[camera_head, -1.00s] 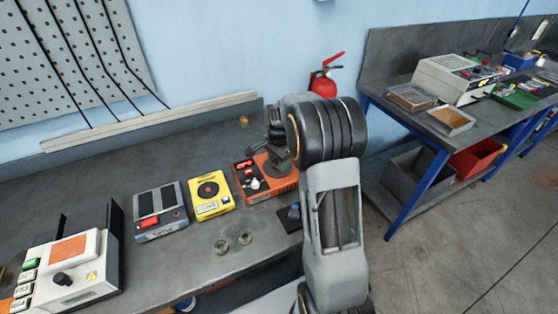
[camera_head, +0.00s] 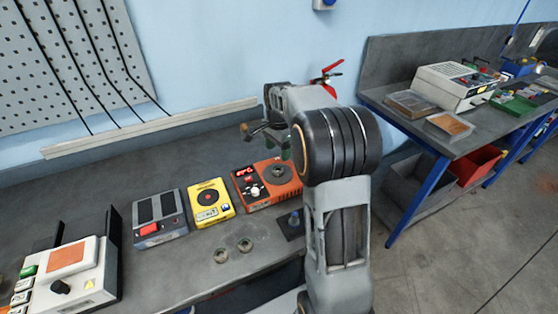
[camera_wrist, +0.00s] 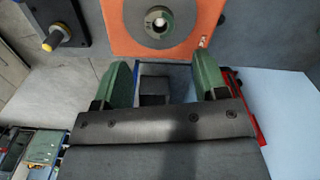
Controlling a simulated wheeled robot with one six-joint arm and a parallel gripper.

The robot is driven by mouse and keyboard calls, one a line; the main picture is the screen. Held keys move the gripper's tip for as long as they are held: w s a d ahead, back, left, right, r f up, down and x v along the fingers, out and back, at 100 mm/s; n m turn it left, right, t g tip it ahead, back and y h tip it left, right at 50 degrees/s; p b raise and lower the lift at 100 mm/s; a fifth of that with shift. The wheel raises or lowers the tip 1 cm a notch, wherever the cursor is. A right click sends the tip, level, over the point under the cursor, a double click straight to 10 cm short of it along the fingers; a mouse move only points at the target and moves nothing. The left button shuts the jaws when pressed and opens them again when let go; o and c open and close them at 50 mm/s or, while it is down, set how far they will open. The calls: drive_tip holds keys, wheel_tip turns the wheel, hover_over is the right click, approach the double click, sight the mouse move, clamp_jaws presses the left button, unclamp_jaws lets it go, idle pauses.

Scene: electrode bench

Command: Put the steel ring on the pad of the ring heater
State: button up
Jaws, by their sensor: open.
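The orange heater (camera_head: 256,196) with a red display stands on the bench at the centre; in the wrist view its orange top (camera_wrist: 120,30) is at the top. Its round grey pad (camera_head: 284,180) also shows in the wrist view (camera_wrist: 136,38). A small metal ring (camera_wrist: 154,14) sits near the pad's middle, with a bright spot in its hole. Two similar rings lie on the bench, one at left (camera_head: 220,256) and one at right (camera_head: 244,245). My gripper (camera_wrist: 162,70) is open and empty, above and apart from the heater. My arm partly hides the heater in the head view.
A yellow device (camera_head: 210,203) with a dark disc and a grey two-panel device (camera_head: 160,217) stand left of the heater. A black plate with a peg (camera_head: 294,222) is in front. A white box (camera_head: 70,275) is at the left. The bench behind is clear.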

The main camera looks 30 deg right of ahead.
drive_tip(key=s+a+r+n+t, duration=0.2)
drive_tip(key=s+a+r+n, duration=0.5)
drive_tip(key=s, duration=0.3)
drive_tip(key=s+a+f+n+t, duration=0.1)
drive_tip(key=s+a+f+n, duration=0.1)
drive_tip(key=s+n, duration=0.2)
drive_tip(key=s+a+f+n+t, duration=0.1)
drive_tip(key=s+f+n, duration=0.1)
drive_tip(key=s+n, duration=0.2)
drive_tip(key=s, duration=0.2)
drive_tip(key=shift+s+a+f, duration=0.2)
drive_tip(key=shift+s+a, duration=0.15)
drive_tip(key=shift+s, duration=0.05)
drive_tip(key=shift+d, duration=0.1)
